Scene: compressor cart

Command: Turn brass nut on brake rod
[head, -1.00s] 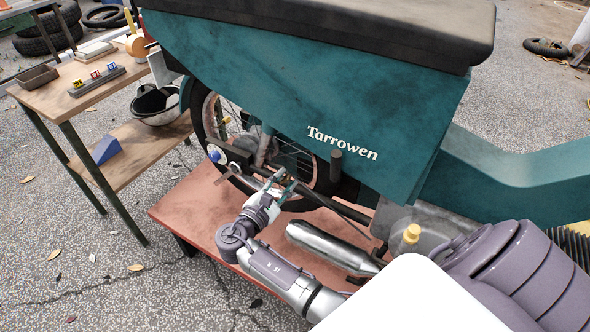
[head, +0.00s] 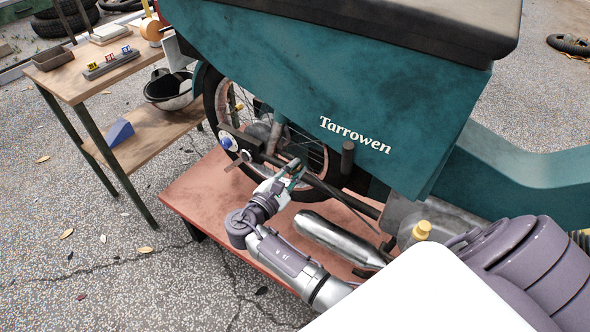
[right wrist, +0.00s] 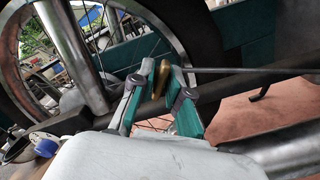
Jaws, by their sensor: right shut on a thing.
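The brass nut (right wrist: 162,78) shows in the right wrist view between the two green-padded fingers of my right gripper (right wrist: 158,85). The gripper is shut on it. The thin dark brake rod (right wrist: 255,70) runs from the nut to the right. In the head view my right gripper (head: 295,172) is low beside the spoked rear wheel, and its fingers hide the nut. There the rod (head: 345,203) slants down to the right from the fingers. My left gripper is not in view.
The teal scooter body (head: 330,100) overhangs the wheel (head: 222,108). A silver exhaust (head: 335,238) lies close to my right forearm. The red platform (head: 190,190) is under the scooter. A wooden workbench (head: 120,70) stands at the left.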

